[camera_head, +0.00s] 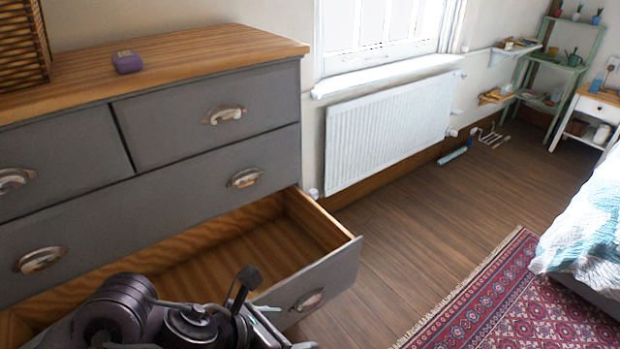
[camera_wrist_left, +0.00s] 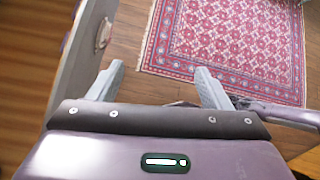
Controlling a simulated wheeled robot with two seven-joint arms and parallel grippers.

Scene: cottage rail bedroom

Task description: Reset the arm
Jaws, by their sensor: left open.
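My left arm (camera_head: 190,322) comes in at the bottom of the head view, in front of the grey dresser's pulled-out lower drawer (camera_head: 325,262), and hides part of it. In the left wrist view my left gripper (camera_wrist_left: 157,86) has its two grey fingers wide apart, with nothing between them. The drawer front (camera_wrist_left: 88,60) with its metal handle is to the left of the fingers. I cannot tell whether the arm touches the drawer. The visible part of the drawer inside is bare wood. My right gripper is not in view.
The dresser top (camera_head: 200,48) holds a purple box (camera_head: 127,62) and a woven basket (camera_head: 22,45). A radiator (camera_head: 385,130) is on the wall behind. A red patterned rug (camera_head: 500,300) and a bed (camera_head: 590,225) are at right. Bare wooden floor (camera_head: 410,225) lies between.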

